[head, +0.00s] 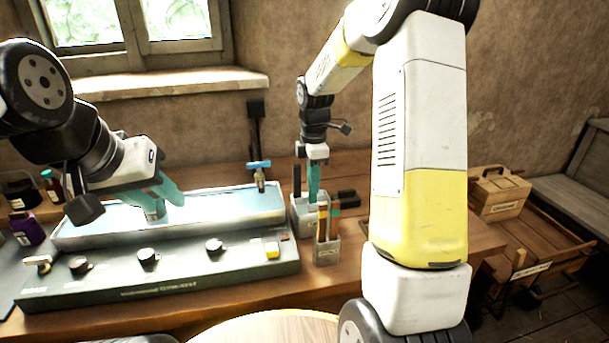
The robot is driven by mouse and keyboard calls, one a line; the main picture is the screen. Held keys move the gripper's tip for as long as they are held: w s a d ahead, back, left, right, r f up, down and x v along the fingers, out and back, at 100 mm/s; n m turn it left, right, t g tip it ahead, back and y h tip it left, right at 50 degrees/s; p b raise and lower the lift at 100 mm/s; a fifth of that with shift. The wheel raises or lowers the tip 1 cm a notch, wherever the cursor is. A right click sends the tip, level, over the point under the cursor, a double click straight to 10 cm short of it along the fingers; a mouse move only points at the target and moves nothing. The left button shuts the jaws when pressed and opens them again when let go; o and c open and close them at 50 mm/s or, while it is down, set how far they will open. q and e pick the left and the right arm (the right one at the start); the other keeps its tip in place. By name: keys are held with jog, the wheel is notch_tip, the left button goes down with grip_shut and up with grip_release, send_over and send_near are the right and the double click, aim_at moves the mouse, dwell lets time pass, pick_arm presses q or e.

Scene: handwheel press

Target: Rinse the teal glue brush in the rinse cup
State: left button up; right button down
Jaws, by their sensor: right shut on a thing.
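My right gripper (313,180) points straight down over a light grey open container (305,218) on the wooden table. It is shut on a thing. Its teal fingers and what they hold overlap, so the teal glue brush cannot be clearly told apart from them. The lower end is hidden by the container and by the brush holder in front. My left gripper (163,198) hangs over the pale blue-white tray area at the left, with teal fingers showing; its opening is hard to make out. Which vessel is the rinse cup cannot be told for sure.
A grey holder (326,251) with upright brown-handled tools stands in front of the container. A dark green panel with several knobs (148,258) fills the front left. A blue-handled tap (259,172) rises behind it.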

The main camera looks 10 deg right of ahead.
jog(key=shift+a, duration=0.4)
jog(key=shift+d, duration=0.95)
jog(key=shift+a, duration=1)
jog(key=shift+d, duration=1)
jog(key=shift+a, duration=0.5)
jog(key=shift+r, duration=3.5)
